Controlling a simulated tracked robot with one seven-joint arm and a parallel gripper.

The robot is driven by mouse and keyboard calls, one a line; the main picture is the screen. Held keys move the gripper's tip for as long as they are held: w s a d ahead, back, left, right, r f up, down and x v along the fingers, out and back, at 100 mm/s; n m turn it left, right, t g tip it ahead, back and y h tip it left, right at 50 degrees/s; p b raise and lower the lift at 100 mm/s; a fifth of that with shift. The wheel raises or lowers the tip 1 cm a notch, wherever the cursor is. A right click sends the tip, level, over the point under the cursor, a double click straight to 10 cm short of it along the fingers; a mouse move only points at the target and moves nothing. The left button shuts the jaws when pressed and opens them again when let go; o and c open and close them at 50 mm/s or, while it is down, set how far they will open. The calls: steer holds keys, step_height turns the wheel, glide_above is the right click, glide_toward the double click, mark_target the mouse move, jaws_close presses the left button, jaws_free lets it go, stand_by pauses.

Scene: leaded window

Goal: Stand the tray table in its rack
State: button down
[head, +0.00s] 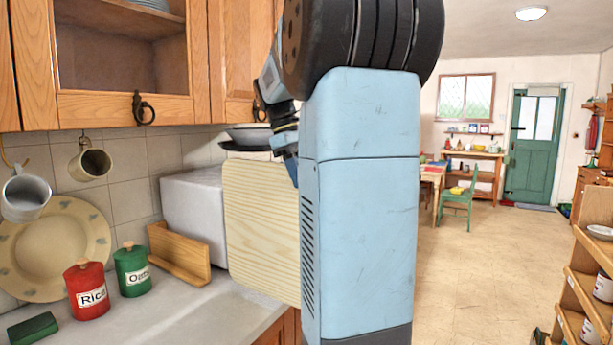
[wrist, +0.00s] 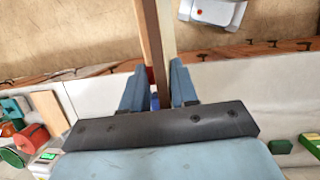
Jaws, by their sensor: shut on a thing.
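The tray table (head: 258,232), a pale striped wooden board, stands upright on edge in the head view, beside the counter's front edge. In the wrist view its narrow edge (wrist: 154,42) runs up between the blue fingers of my gripper (wrist: 156,92), which is shut on it. In the head view my gripper is mostly hidden behind my blue arm, which also covers the board's right side. The rack (head: 180,258), a small wooden stand, sits on the counter left of the board, apart from it in the picture. Whether the board's lower edge touches anything cannot be told.
A white box (head: 197,214) stands behind the rack. Red (head: 88,290) and green (head: 132,270) canisters and a large plate (head: 55,245) are to its left. Mugs hang under the wooden cupboards (head: 125,65). Bare counter (head: 185,312) lies before the rack.

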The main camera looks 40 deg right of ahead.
mark_target(241, 176)
steer(key=shift+w+a+f, duration=0.25)
steer(key=shift+w+a, duration=0.9)
steer(key=shift+w, duration=1.9)
steer(key=shift+w+a+f, duration=0.2)
steer(key=shift+w+a, duration=0.9)
steer(key=shift+w, duration=1.95)
steer(key=shift+w+a+f, duration=0.25)
steer(key=shift+w+a, duration=0.9)
steer(key=shift+w, duration=1.9)
steer(key=c, duration=0.8)
jaws_free()
steer(key=shift+f, duration=0.1)
